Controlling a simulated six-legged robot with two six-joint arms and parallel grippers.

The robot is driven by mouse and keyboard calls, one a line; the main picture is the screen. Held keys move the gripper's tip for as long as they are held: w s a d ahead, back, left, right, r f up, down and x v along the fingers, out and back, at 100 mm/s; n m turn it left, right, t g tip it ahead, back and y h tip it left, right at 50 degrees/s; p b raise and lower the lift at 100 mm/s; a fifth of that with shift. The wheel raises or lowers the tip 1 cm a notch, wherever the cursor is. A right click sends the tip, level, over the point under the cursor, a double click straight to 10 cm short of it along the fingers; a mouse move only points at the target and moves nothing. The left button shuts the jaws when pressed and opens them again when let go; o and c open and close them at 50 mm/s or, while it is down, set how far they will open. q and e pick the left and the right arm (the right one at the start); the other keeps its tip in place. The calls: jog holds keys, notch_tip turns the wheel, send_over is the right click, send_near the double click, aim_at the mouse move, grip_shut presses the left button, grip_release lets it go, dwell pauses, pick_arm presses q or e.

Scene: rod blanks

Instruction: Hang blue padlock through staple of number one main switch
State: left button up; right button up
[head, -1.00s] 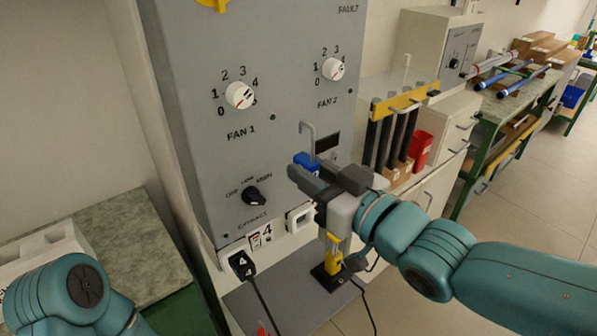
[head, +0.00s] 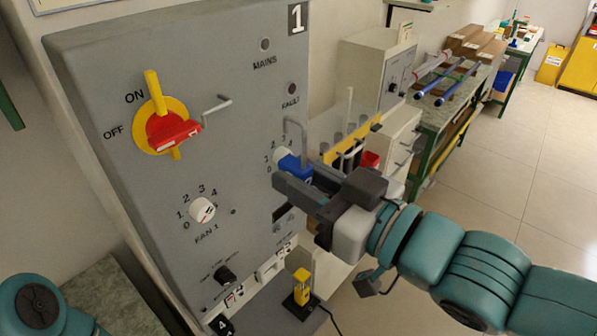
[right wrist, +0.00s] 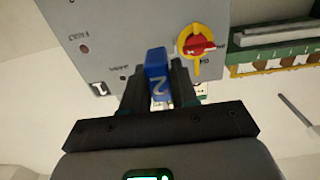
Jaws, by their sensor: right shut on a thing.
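The blue padlock (head: 293,167) is held in my right gripper (head: 292,182), its grey shackle upright above the body. It also shows between the fingers in the right wrist view (right wrist: 157,75), with a 2 on it. The main switch (head: 162,125) is on the grey panel marked 1, with a yellow handle and a red part. It also shows in the right wrist view (right wrist: 196,42). A grey bent rod (head: 217,108), seemingly the staple, sticks out right of the switch. The padlock is apart from it, to the lower right. Only part of my left arm shows; its gripper is out of view.
Fan knobs, including the FAN 1 knob (head: 202,210), stick out from the panel (head: 110,80). A yellow-topped stand (head: 302,287) is below my right gripper. A rack with a yellow bar (head: 352,140) stands behind. The space before the main switch is clear.

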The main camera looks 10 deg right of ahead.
jog(key=shift+a, duration=0.1)
jog(key=shift+a, duration=0.1)
jog(key=shift+w+a+f+b, duration=0.2)
jog(key=shift+w+a+b, duration=0.15)
jog(key=shift+w+b, duration=0.55)
jog(key=shift+b+x, duration=2.8)
jog(key=shift+x, duration=3)
jog(key=shift+a+f+b, duration=0.1)
jog(key=shift+a+b, duration=0.15)
jog(key=shift+b, duration=0.05)
jog(key=shift+f+b, duration=0.7)
